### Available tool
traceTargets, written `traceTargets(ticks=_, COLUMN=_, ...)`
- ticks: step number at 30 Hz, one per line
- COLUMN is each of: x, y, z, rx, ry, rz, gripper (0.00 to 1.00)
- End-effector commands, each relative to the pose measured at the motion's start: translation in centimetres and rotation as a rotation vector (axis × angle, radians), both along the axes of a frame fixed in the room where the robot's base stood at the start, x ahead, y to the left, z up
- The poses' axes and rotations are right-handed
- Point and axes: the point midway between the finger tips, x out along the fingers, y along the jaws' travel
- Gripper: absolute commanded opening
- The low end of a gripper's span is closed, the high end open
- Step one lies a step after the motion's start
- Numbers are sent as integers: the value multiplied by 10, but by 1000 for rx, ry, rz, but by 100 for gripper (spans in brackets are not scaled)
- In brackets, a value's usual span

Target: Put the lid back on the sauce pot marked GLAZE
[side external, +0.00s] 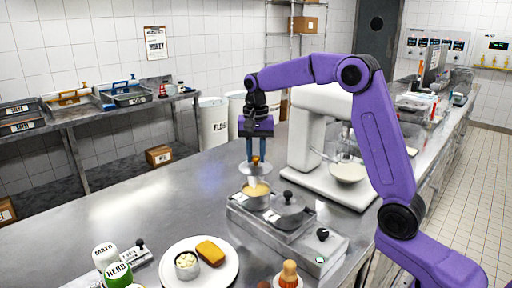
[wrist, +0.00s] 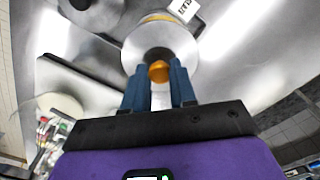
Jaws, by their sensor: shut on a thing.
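My gripper (side external: 256,158) is shut on the orange-brown knob (wrist: 159,71) of a round silver lid (side external: 254,170). The lid hangs roughly level above an open metal pot (side external: 256,203) of pale yellow sauce, with a gap between them in the side view. In the wrist view the lid (wrist: 160,42) covers most of that pot; only a strip of yellow rim shows beyond it. A white label (wrist: 184,9) with dark letters shows at the pot's far side, cut off by the frame and not clearly readable.
A second pot (side external: 288,214) with a dark-knobbed lid stands right beside the open one in the same steel warmer (side external: 318,262). A white mixer (side external: 322,125) stands behind to the right. A plate (side external: 226,275) and jars (side external: 104,257) are at the front left.

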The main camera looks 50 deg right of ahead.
Motion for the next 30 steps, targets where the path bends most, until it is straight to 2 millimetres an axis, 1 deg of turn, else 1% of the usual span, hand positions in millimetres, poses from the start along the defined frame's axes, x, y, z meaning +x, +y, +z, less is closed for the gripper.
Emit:
traceTargets(ticks=18, x=0, y=0, z=-49, rx=0, ry=3, rz=0, gripper=0)
traceTargets(ticks=24, x=0, y=0, z=-57, rx=-1, ry=1, rz=0, gripper=0)
traceTargets(ticks=30, x=0, y=0, z=-59, rx=0, ry=0, rz=0, gripper=0)
